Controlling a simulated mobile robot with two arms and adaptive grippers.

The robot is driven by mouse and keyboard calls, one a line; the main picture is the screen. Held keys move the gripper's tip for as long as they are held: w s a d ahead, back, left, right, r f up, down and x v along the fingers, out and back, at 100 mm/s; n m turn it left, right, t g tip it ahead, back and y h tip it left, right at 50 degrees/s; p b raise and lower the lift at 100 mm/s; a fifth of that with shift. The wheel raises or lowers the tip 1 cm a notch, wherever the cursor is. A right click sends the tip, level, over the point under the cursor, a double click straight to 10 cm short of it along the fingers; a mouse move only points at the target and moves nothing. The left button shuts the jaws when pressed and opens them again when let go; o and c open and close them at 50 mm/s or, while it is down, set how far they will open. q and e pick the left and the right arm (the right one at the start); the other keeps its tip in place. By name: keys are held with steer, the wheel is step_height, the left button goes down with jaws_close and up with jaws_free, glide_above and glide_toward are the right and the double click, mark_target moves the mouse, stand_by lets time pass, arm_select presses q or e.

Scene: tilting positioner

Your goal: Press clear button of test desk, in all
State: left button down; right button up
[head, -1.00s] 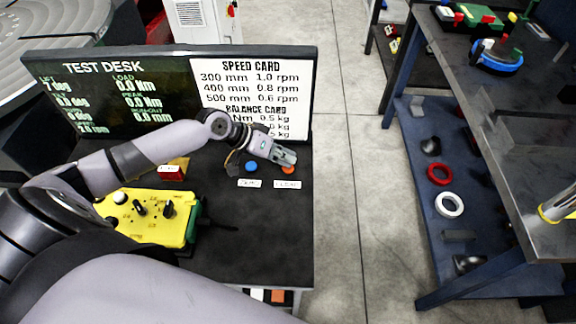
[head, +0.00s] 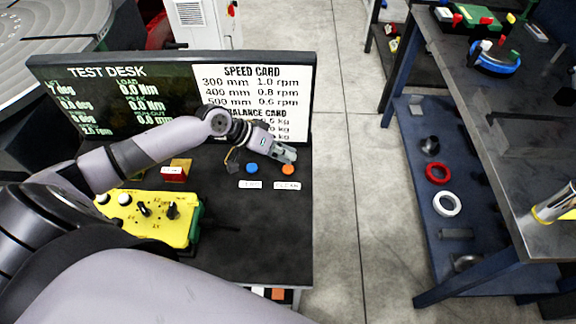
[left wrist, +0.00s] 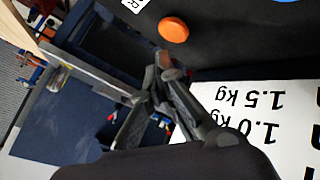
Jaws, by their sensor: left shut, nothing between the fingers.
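The test desk (head: 262,245) is a dark table with a board behind it. The orange button (head: 288,170) is at its right side, with a white label reading CLEAR (head: 287,185) in front of it. My left gripper (head: 288,155) is shut and empty, just behind the orange button on the board side. In the head view the button shows whole, with a small gap to the gripper. In the left wrist view the orange button (left wrist: 173,30) lies just beyond the shut fingertips (left wrist: 166,64), apart from them in the picture. My right gripper is not in view.
A blue button (head: 252,168) with its own label sits left of the orange one. A yellow control box (head: 150,217) and a red block (head: 172,174) are farther left. The display board (head: 170,98) stands close behind my gripper. The desk's front right is clear.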

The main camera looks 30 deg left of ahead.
mark_target(287, 166)
arm_select(q)
step_height(287, 166, up, 4)
steer(key=p, duration=0.3)
steer(key=shift+r, duration=0.2)
steer(key=shift+f, duration=0.1)
stand_by(0.5)
